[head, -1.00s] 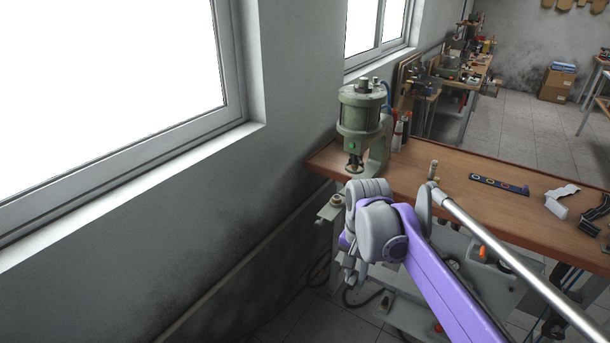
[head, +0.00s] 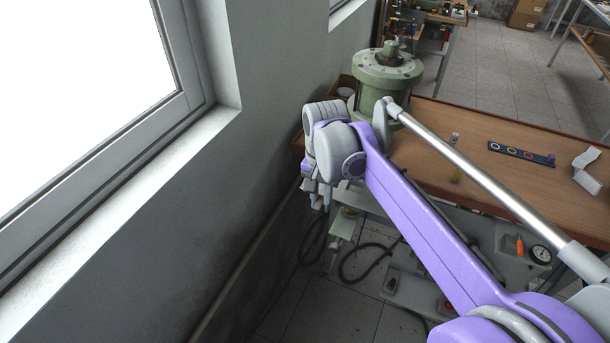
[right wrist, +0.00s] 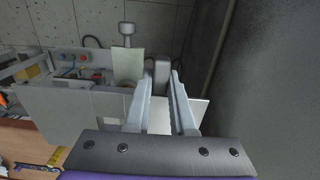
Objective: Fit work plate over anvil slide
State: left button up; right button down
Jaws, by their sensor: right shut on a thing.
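In the head view my right gripper (head: 318,203) hangs at the wall-side end of the workbench, beside and below the green pneumatic press (head: 386,75). In the right wrist view its two grey fingers (right wrist: 160,82) are shut on a thin pale plate, likely the work plate (right wrist: 198,110), which shows between and right of the fingers. In the head view a pale bracket with a round top (head: 347,213), possibly the anvil slide, juts out below the bench end, right of the gripper. How plate and slide meet is hidden. My left gripper is out of view.
The wooden bench (head: 480,165) extends right and carries a dark strip with coloured rings (head: 521,153) and a white bent part (head: 586,166). The grey wall (head: 262,170) is close on the left. Cables and hoses (head: 368,262) lie below the bench.

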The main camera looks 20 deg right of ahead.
jog(key=shift+w, duration=0.3)
jog(key=shift+s+r, duration=0.15)
jog(key=shift+s, duration=0.2)
jog(key=shift+w+f, duration=0.15)
jog(key=shift+f, duration=0.2)
jog(key=shift+f+b, duration=0.7)
jog(key=shift+f, duration=0.25)
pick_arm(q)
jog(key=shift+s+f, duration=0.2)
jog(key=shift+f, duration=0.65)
pick_arm(e)
jog(key=shift+f, duration=0.1)
jog(key=shift+f, duration=0.15)
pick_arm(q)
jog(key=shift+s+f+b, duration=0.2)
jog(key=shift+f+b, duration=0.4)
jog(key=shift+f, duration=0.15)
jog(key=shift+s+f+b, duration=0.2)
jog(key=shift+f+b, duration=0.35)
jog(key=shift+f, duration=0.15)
pick_arm(e)
jog(key=shift+f, duration=2.2)
jog(key=c, duration=0.7)
grip_release()
jog(key=shift+a, duration=0.1)
